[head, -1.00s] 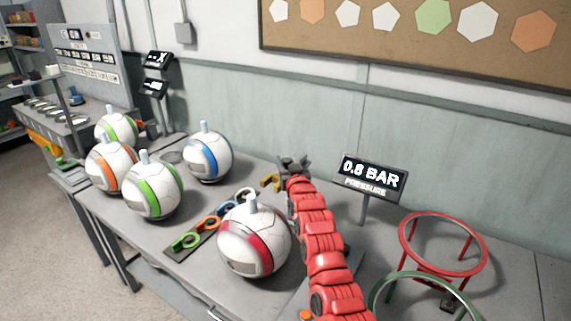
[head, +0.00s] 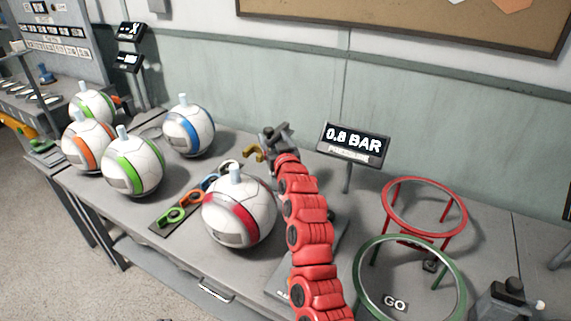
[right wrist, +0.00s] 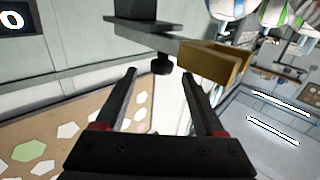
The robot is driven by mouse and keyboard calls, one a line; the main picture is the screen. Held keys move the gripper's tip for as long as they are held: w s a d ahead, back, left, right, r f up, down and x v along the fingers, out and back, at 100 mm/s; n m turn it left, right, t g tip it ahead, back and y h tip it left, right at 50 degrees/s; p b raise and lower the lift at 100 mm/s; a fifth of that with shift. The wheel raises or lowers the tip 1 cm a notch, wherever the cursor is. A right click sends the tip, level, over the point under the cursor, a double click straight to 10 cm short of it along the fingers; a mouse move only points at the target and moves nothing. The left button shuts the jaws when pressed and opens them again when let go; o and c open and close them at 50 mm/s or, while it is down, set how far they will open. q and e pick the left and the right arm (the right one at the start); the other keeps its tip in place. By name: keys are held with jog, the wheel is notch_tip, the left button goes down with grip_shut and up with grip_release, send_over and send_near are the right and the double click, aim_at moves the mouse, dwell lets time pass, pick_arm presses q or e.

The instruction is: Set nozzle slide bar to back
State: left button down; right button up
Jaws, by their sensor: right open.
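My right gripper (head: 276,136) is at the back of the bench, behind the red-and-white ball (head: 243,212). In the right wrist view my right gripper (right wrist: 158,71) is open, with its two dark fingers apart. A small black knob (right wrist: 161,65) shows between the fingertips, under a grey bar (right wrist: 185,45) with a dark block (right wrist: 148,10). I cannot tell whether the fingers touch the knob. A yellow bracket (right wrist: 216,64) is at the bar's end; it also shows in the head view (head: 252,153), just left of the gripper. I cannot make out the slide bar for certain. My left gripper is out of view.
A pressure display (head: 353,144) reading 0.8 BAR stands right of my right arm. Red (head: 425,180) and green (head: 362,300) ring stands are further right. Several balls stand at the left, beside a strip of coloured rings (head: 172,217).

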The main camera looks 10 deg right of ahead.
jog(key=s+d+b, duration=0.1)
jog(key=s+d, duration=0.1)
jog(key=s, duration=1)
